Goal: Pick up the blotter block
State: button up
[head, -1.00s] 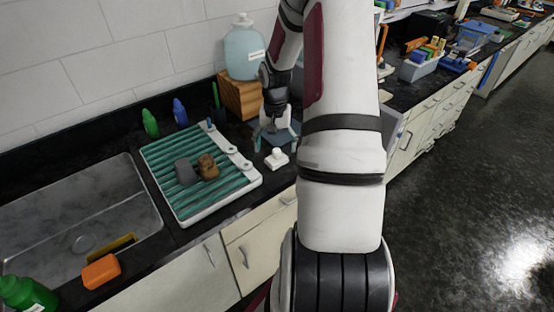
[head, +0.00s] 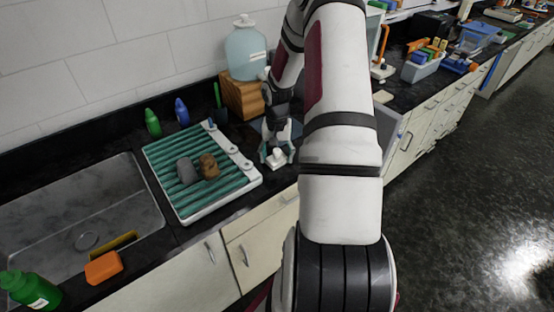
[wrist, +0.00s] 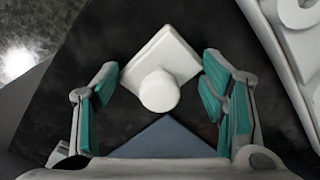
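The blotter block (head: 277,158) is a small white block with a round knob on top, on the black counter right of the green ribbed rack. In the wrist view the blotter block (wrist: 165,62) lies between the fingers, its square base turned at an angle and its round knob toward the camera. My gripper (head: 276,150) is open above and around it in the head view.
A white-framed rack with green ribs (head: 230,196) holds a grey lump (head: 187,171) and a brown lump (head: 209,166). A large jug (head: 246,52) on a wooden stand (head: 241,97) is behind. A blue-grey flat piece (wrist: 165,138) lies beside the block.

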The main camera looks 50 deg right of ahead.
aim_at(277, 150)
dwell(0.3)
jog(key=shift+r, duration=0.55)
jog(key=shift+r+b, duration=0.35)
jog(key=shift+r, duration=0.6)
jog(key=shift+s+a+r, duration=0.25)
jog(key=shift+s+a, duration=0.1)
jog(key=shift+s, duration=0.25)
jog(key=s+a, duration=0.3)
jog(key=s, duration=0.3)
jog(key=s+a+r, duration=0.1)
jog(key=s+a, duration=0.2)
jog(key=s, duration=0.4)
jog(key=shift+a+r, duration=0.2)
jog(key=shift+a, duration=0.15)
